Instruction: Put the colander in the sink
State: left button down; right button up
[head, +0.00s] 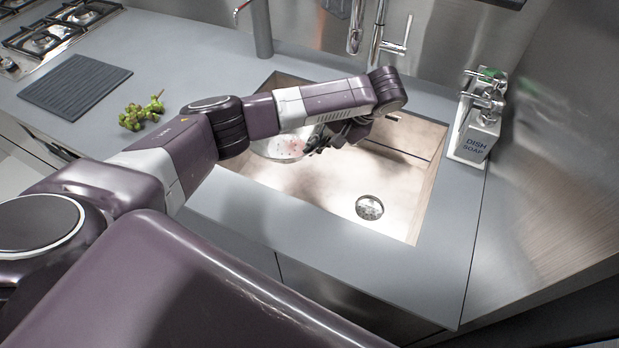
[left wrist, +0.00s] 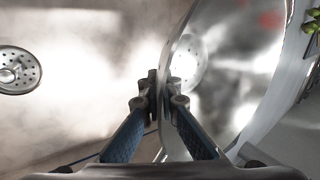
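The shiny metal colander (head: 280,149) is at the left side of the sink (head: 310,184) in the head view, partly hidden behind my left arm. Whether it touches the sink floor I cannot tell. My left gripper (head: 328,138) is at its right side. In the left wrist view, the fingers of my left gripper (left wrist: 160,92) pinch the wall of the colander (left wrist: 235,65), one on each side. The sink drain (head: 369,207) is bare and also shows in the left wrist view (left wrist: 16,70). My right gripper is not in view.
A dish soap dispenser (head: 474,137) stands right of the sink, and a faucet (head: 376,35) rises behind it. Green grapes (head: 140,112) and a dark ribbed mat (head: 75,84) lie on the counter to the left. The right part of the basin is clear.

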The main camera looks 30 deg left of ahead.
pick_arm(q)
notch_tip(320, 180, down, 8)
jog(key=b, duration=0.3)
jog(key=shift+w+r, duration=0.1)
jog(key=shift+f, duration=2.6)
jog(key=c, duration=2.2)
grip_release()
jog(key=shift+f, duration=0.1)
jog(key=shift+o, duration=0.2)
